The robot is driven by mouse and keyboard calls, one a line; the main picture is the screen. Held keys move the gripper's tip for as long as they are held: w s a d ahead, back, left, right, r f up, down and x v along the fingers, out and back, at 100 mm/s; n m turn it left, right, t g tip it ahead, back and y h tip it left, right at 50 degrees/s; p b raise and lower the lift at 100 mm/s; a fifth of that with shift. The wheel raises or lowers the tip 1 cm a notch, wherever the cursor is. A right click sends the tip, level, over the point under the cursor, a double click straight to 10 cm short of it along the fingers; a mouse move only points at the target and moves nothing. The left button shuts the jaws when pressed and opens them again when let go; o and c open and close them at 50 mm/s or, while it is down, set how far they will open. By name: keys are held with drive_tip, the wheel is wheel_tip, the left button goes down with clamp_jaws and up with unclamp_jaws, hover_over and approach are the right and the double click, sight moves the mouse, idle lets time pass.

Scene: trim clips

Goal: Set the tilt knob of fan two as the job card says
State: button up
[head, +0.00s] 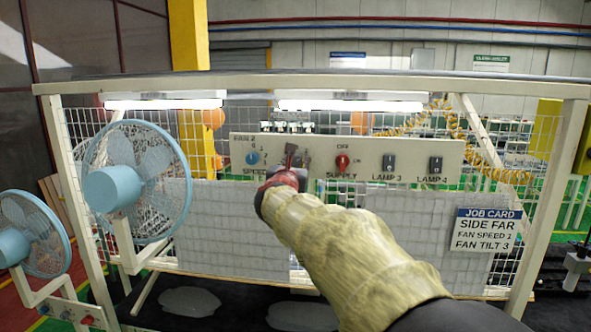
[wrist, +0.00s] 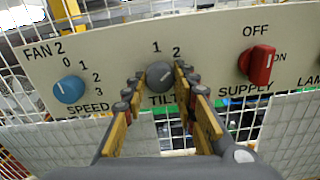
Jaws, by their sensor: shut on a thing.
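The grey tilt knob (wrist: 160,76) of fan two sits on the cream panel between the marks 1 and 2 above it. My gripper (wrist: 158,84) is shut on this knob, one finger at each side. The knob's pointer seems to lean to the upper right, but I cannot tell its exact mark; the right finger covers the place beyond 2. In the head view my gripper (head: 289,160) is at the panel and hides most of the knob.
The blue speed knob (wrist: 69,89) is left of the tilt knob, and the red supply knob (wrist: 259,64) is right of it. Lamp switches (head: 389,162) stand further right. A blue fan (head: 112,188) stands left of the panel, another (head: 22,235) further left.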

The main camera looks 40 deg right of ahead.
drive_tip(key=m+b, duration=0.1)
drive_tip(key=b, duration=0.1)
drive_tip(key=m+b, duration=0.3)
drive_tip(key=shift+f+b, duration=0.25)
drive_tip(key=shift+b, duration=0.05)
drive_tip(key=m+b, duration=0.3)
drive_tip(key=b, duration=0.1)
drive_tip(key=shift+w+r+m, duration=0.1)
drive_tip(key=shift+r+m, duration=0.1)
drive_tip(key=shift+m, duration=0.2)
drive_tip(key=o, duration=1.1)
drive_tip(key=shift+o, duration=0.2)
drive_tip(key=v, duration=1.2)
